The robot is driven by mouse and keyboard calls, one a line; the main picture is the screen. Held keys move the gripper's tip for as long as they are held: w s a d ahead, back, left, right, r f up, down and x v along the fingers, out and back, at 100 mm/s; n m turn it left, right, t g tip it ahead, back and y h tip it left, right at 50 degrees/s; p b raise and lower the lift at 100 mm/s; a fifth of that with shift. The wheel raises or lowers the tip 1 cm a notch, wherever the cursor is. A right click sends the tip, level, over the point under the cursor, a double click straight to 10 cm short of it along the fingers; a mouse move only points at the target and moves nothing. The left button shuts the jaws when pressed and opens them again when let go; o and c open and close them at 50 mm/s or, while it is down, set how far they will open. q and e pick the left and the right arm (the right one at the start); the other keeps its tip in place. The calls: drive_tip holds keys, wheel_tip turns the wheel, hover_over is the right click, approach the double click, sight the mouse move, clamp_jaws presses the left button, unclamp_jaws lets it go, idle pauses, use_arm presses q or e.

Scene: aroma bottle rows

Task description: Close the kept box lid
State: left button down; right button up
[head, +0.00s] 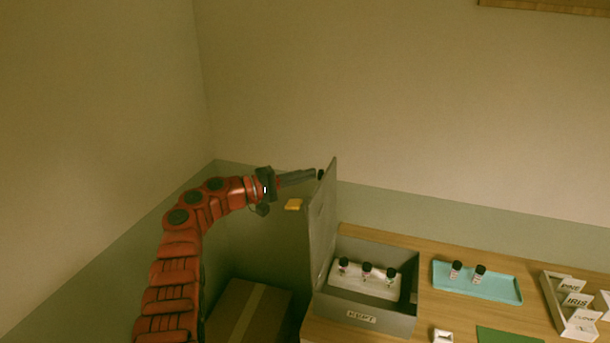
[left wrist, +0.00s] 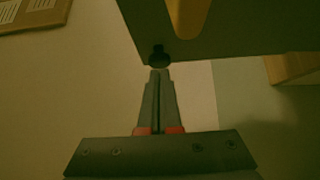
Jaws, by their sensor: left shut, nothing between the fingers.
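The grey kept box (head: 400,322) stands on the wooden table with its label on the front. Its lid (head: 322,225) stands open and upright at the box's left side. Several dark-capped bottles (head: 367,270) stand in a white holder inside the box. My left gripper (head: 318,173) is shut and empty, its tips close to the lid's upper edge on the left, outer side. In the left wrist view the shut fingers (left wrist: 159,75) point at a dark round knob (left wrist: 159,58) at the lid's edge; whether they touch it I cannot tell. My right gripper is not in view.
A teal tray (head: 500,291) with two bottles lies right of the box. A cardboard box (head: 240,315) sits low at left.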

sight(330, 197)
use_arm(q)
drive_tip(key=shift+d, duration=0.1)
drive_tip(key=shift+s+d+r+p, duration=0.15)
drive_tip(key=shift+d+r+p, duration=0.15)
drive_tip(key=shift+d+p, duration=0.15)
drive_tip(key=d+m+y, duration=0.1)
drive_tip(key=s+d+m+y+p, duration=0.1)
drive_tip(key=d, duration=0.1)
drive_tip(key=d+r+m+g+y, duration=0.1)
drive_tip(key=d, duration=0.1)
drive_tip(key=shift+s+d+p, duration=0.15)
drive_tip(key=shift+s+p, duration=0.2)
drive_tip(key=shift+s, duration=0.05)
drive_tip(key=s+d+f+m+y+b, duration=0.25)
drive_tip(key=d+f+y+b, duration=0.2)
drive_tip(key=d, duration=0.45)
drive_tip(key=s+d+f+m+y+b, duration=0.1)
drive_tip(key=s+d+f+y+b, duration=0.3)
drive_tip(key=d, duration=0.4)
drive_tip(key=d+f+m+y+b, duration=0.1)
drive_tip(key=d+f+b, duration=0.1)
drive_tip(key=f+b, duration=0.1)
drive_tip(key=d+f+t+y+b, duration=0.1)
drive_tip(key=d+f+b, duration=0.1)
drive_tip(key=f+b, duration=0.2)
wheel_tip(330, 197, down, 2)
drive_tip(key=shift+s+d+f+m, duration=0.25)
drive_tip(key=shift+d+m, duration=0.05)
drive_tip(key=shift+m, duration=0.05)
